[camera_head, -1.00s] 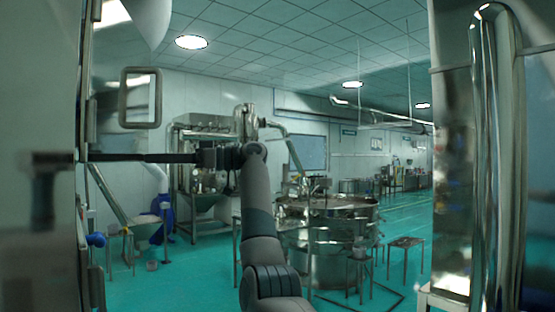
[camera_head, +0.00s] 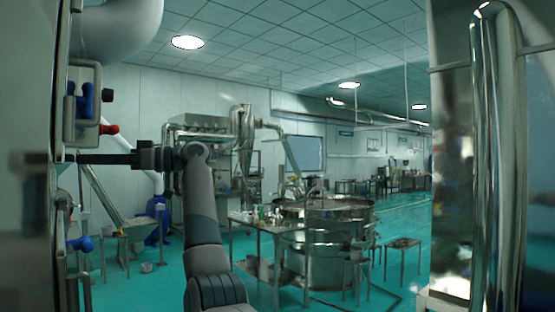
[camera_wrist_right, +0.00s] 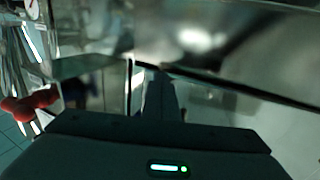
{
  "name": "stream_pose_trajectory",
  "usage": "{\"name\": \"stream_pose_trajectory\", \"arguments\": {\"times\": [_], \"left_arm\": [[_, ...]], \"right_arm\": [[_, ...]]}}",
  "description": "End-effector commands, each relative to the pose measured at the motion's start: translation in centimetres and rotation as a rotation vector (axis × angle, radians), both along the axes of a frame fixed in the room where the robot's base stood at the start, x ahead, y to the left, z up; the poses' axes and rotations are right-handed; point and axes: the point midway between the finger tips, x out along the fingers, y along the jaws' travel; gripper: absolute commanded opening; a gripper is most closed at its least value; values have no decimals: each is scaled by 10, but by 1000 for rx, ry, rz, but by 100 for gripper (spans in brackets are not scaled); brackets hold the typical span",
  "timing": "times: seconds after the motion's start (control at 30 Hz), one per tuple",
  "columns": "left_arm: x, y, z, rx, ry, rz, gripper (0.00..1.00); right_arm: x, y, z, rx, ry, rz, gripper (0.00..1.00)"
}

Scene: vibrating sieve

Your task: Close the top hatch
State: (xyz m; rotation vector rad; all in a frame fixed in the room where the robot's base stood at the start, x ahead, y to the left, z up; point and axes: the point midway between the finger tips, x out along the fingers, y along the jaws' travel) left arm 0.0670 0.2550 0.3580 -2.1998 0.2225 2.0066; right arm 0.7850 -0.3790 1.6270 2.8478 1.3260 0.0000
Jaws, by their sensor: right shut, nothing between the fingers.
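A thin rounded metal frame (camera_head: 97,95), which looks like part of the top hatch, stands at the upper left in the head view, seen almost edge-on. I cannot tell how far open the hatch is. A polished metal panel (camera_head: 28,80) fills the left edge, with a blurred dark reflection in it. My right gripper (camera_head: 80,158) is shut and empty, pointing left below the frame with its tip close to the panel edge. In the right wrist view its fingers (camera_wrist_right: 160,95) reach towards a shiny metal surface (camera_wrist_right: 220,45); contact is unclear. My left gripper is not in view.
A red knob (camera_head: 108,129) and blue handles (camera_head: 85,101) sit beside the frame; a red knob also shows in the wrist view (camera_wrist_right: 28,105). A tall shiny pipe (camera_head: 497,160) stands at the right. A round sieve machine (camera_head: 325,240) and stools stand farther back.

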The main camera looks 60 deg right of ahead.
Motion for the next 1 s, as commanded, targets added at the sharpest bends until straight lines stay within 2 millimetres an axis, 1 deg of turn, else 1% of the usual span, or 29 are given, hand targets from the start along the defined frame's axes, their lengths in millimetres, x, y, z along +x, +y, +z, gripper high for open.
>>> {"name": "stream_pose_trajectory", "arguments": {"times": [0.13,0.33,1.0], "left_arm": [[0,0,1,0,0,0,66],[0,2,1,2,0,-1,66],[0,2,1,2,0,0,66]], "right_arm": [[5,13,0,-1,1,-7,0],[8,21,0,1,-1,-12,0],[9,26,1,0,-1,-10,0]]}}
